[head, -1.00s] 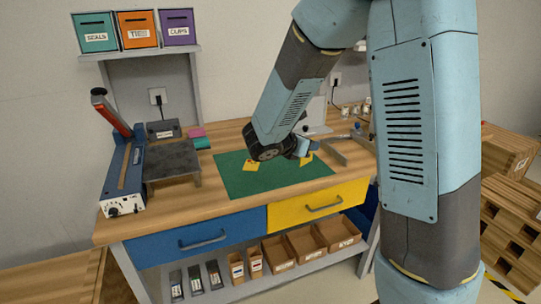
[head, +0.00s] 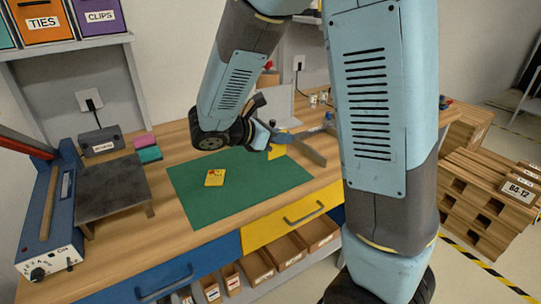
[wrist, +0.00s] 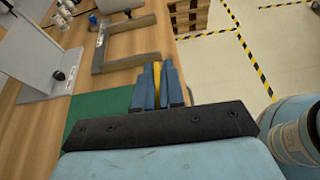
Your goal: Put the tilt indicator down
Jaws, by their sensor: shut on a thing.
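The tilt indicator (head: 277,152) is a flat yellow piece, seen partly behind my gripper (head: 279,139) in the head view. In the wrist view its yellow edge (wrist: 157,74) shows between the two blue fingers of my gripper (wrist: 157,80), which is shut on it. The gripper is at the far right edge of the green mat (head: 255,195). I cannot tell whether the held piece touches the surface. A second yellow piece with red marks (head: 214,178) lies on the mat to the left, apart from the gripper.
A grey angled bracket (head: 310,150) lies right of the mat, close to the gripper. A dark stand (head: 110,188) and a blue sealing device (head: 48,222) are at the left. The front of the mat is clear. Wooden pallets (head: 480,195) stand at the right.

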